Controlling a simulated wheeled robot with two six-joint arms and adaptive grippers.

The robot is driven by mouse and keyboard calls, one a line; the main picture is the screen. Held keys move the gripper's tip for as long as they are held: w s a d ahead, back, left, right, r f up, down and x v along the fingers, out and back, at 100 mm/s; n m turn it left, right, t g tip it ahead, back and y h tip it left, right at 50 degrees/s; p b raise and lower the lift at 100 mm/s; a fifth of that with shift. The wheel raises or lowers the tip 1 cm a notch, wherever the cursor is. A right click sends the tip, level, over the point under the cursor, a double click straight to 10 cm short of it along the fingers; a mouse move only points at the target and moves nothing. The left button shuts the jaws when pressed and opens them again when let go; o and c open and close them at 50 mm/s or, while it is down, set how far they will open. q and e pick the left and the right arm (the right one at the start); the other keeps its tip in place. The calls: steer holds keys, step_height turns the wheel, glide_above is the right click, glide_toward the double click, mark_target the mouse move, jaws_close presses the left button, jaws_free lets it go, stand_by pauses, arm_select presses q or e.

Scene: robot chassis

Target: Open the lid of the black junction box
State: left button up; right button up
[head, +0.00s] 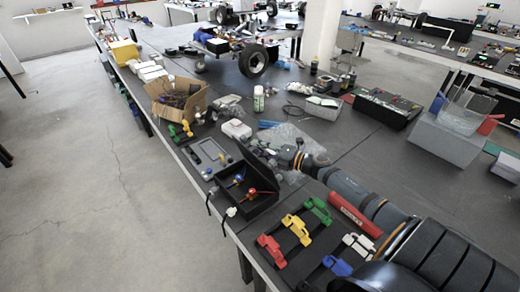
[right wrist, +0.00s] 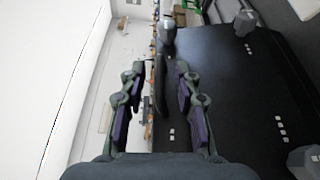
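The black junction box (head: 262,205) sits on the dark bench left of centre in the head view. Its lid (head: 259,174) stands raised at a steep tilt, and red, yellow and blue parts show inside. My right gripper (head: 270,153) is just behind the lid. In the right wrist view its two fingers (right wrist: 160,70) are apart, with a thin dark edge between them and a gap on each side. A broad black surface (right wrist: 235,90) fills the right of that view; I cannot tell whether it is lid or bench. My left gripper is not in view.
A grey device (head: 215,155) lies left of the box. A cardboard box (head: 178,98) and a crumpled clear bag (head: 283,138) are behind. The bench's left edge is close to the box.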

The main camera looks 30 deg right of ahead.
jaws_close()
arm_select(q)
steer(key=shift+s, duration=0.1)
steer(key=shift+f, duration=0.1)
arm_select(e)
steer(key=shift+d, duration=0.1)
